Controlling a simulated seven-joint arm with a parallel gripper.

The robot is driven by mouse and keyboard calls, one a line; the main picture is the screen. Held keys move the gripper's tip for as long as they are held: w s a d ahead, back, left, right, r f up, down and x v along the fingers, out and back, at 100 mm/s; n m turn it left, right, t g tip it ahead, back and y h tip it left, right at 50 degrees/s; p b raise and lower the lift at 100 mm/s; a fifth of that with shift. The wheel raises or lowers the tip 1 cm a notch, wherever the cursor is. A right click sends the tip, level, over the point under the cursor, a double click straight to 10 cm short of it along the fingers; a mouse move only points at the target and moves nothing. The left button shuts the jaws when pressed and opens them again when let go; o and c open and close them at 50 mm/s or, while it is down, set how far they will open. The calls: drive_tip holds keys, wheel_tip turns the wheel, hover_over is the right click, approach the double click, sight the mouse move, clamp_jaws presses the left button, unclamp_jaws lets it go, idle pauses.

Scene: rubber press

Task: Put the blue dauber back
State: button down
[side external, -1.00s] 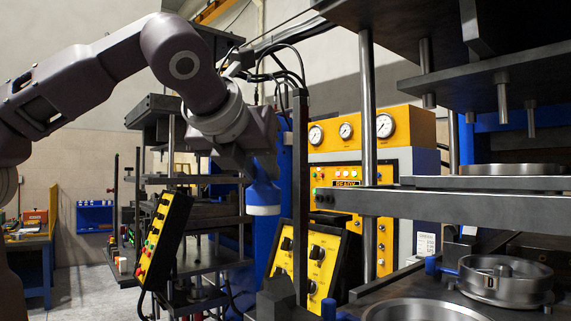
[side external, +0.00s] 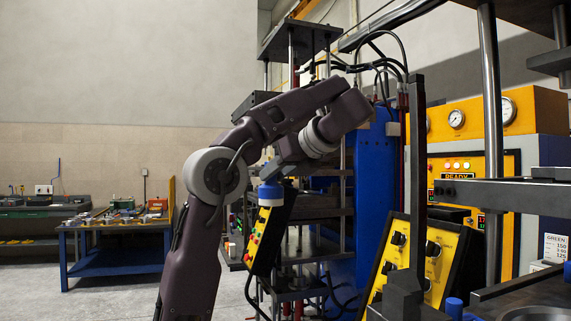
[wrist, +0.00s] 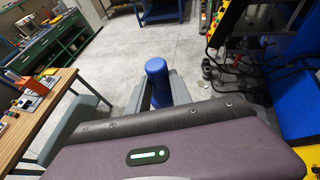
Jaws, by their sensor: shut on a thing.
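The blue dauber (side external: 270,191) hangs below my gripper (side external: 276,176) in the side external view, with its white end facing down. It is in the air, in front of the top of a yellow button panel. In the wrist view the blue dauber (wrist: 157,75) is between the two grey fingers of my gripper (wrist: 158,92), which are shut on it. Its white end is hidden there. I cannot make out a holder for the dauber.
A blue workbench (side external: 118,270) with small items stands at left. A wooden-topped bench (wrist: 45,118) is at left in the wrist view. Open grey floor (wrist: 150,40) lies ahead.

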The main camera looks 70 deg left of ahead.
wheel_tip(320, 180, down, 57)
drive_tip(key=shift+f, duration=0.15)
drive_tip(key=shift+f, duration=0.55)
drive_tip(key=c, duration=1.1)
unclamp_jaws()
